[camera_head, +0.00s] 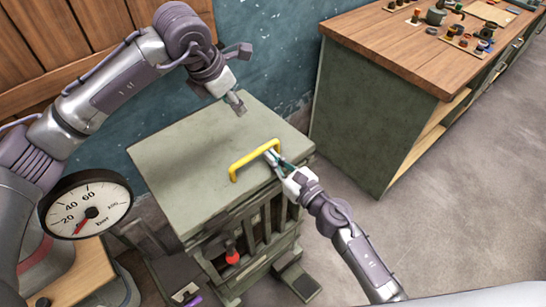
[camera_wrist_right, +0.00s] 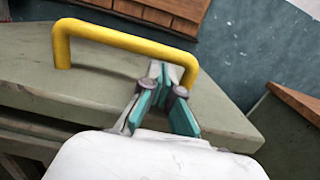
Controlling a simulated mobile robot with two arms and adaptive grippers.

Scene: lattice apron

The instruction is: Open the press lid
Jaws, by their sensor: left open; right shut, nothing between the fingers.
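The press lid (camera_head: 185,160) is a flat grey-green slab lying on top of the slatted press body (camera_head: 262,232); it looks closed. A yellow handle (camera_head: 246,160) stands on its front right part. In the right wrist view the handle (camera_wrist_right: 115,33) rises from the lid (camera_wrist_right: 85,90). My right gripper (camera_head: 272,155) is at the handle's right end, its fingers together with nothing between them. In the right wrist view its fingertips (camera_wrist_right: 160,75) overlap the space below the bar; contact is unclear. My left gripper (camera_head: 238,103) is open and empty above the lid's back edge.
A wooden-topped green workbench (camera_head: 405,45) with small items stands at the right. A round gauge (camera_head: 87,205) is at the left. A red knob (camera_head: 232,256) shows low on the press front. Grey floor (camera_head: 455,190) is clear at the right.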

